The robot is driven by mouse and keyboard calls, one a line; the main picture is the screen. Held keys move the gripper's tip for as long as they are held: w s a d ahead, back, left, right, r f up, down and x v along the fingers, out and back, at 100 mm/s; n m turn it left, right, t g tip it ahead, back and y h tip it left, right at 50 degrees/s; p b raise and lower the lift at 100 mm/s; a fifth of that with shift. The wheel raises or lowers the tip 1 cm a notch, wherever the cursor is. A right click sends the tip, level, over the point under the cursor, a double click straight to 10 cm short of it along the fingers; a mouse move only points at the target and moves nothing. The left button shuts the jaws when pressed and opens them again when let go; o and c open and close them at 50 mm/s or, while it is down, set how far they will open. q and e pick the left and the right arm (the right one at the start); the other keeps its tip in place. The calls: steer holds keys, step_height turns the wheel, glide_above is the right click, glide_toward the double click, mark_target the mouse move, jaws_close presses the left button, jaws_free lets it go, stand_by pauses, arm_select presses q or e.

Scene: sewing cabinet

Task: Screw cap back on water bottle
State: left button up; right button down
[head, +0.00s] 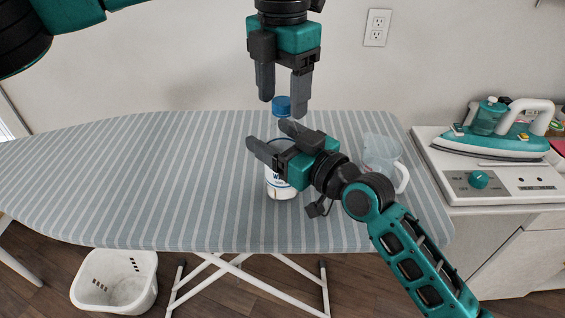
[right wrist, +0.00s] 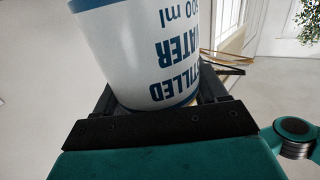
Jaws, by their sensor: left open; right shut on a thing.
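The water bottle (head: 281,188) is white with a blue-lettered label and stands upright on the striped ironing board. A blue cap (head: 281,105) is at its top; whether it is screwed tight I cannot tell. My right gripper (head: 267,142) is shut on the bottle's body and hides part of it. In the right wrist view the labelled bottle (right wrist: 150,50) fills the space between the fingers. My left gripper (head: 283,92) is open, pointing down, with its fingertips just above and around the cap's level, not visibly gripping it.
The ironing board (head: 130,180) has wide free room on the left. A clear jug (head: 381,152) with a handle stands right of my right gripper. A teal steam iron (head: 492,140) rests on its station on the cabinet at right. A white basket (head: 115,282) is on the floor.

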arm_select(q)
step_height(320, 180, up, 12)
stand_by(0.4)
arm_select(e)
jaws_free()
steer(key=shift+d, duration=0.1)
arm_select(q)
steer(key=shift+f+b, duration=0.35)
arm_select(e)
steer(key=v, duration=1.2)
steer(key=shift+s+d, duration=0.25)
steer(key=shift+s, duration=0.05)
arm_select(q)
steer(key=shift+s, duration=0.1)
